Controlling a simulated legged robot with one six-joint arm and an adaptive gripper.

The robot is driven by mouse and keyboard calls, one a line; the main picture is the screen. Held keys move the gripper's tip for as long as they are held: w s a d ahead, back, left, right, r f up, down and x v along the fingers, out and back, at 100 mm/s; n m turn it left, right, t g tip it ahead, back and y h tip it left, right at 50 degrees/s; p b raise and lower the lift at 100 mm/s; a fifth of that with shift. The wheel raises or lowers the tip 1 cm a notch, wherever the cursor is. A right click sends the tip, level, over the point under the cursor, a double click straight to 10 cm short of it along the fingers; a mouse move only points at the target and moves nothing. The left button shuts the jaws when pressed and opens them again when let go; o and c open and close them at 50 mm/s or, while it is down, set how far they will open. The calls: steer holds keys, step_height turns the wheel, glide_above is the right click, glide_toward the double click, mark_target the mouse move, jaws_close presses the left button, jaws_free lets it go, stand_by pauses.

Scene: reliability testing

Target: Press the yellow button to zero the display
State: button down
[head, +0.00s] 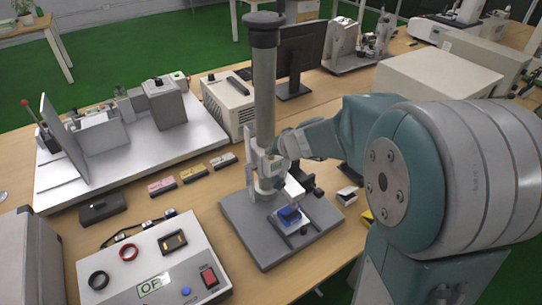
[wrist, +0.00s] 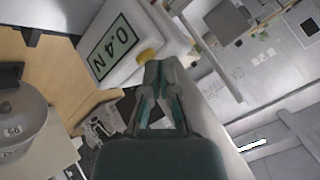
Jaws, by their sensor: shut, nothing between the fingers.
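The white force gauge (wrist: 125,22) shows at the top of the wrist view, tilted, with a display (wrist: 115,47) reading 0.4 N. The yellow button (wrist: 148,57) sits on its face beside the display. My gripper (wrist: 158,68) is shut and empty, with its fingertips right at the button; I cannot tell whether they touch it. In the head view my gripper (head: 276,153) is at the gauge on the grey column (head: 264,90) of the test stand, and the button cannot be made out there.
The stand's dark base (head: 250,235) carries a blue block (head: 289,214). A control box (head: 150,265) with a red switch (head: 208,277) is front left. Small pink and yellow labelled blocks lie left of the stand. A monitor (head: 301,50) stands behind.

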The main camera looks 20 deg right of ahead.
mark_target(272, 158)
stand_by(0.5)
steer(key=shift+r, duration=0.65)
steer(key=shift+r, duration=0.1)
steer(key=shift+r, duration=2.4)
steer(key=shift+s, duration=0.1)
steer(key=s+r+n+g+h, duration=0.2)
steer(key=s+n+h, duration=0.1)
steer(key=s, duration=2.4)
steer(key=shift+n+g+h, duration=0.4)
steer(key=shift+n, duration=0.2)
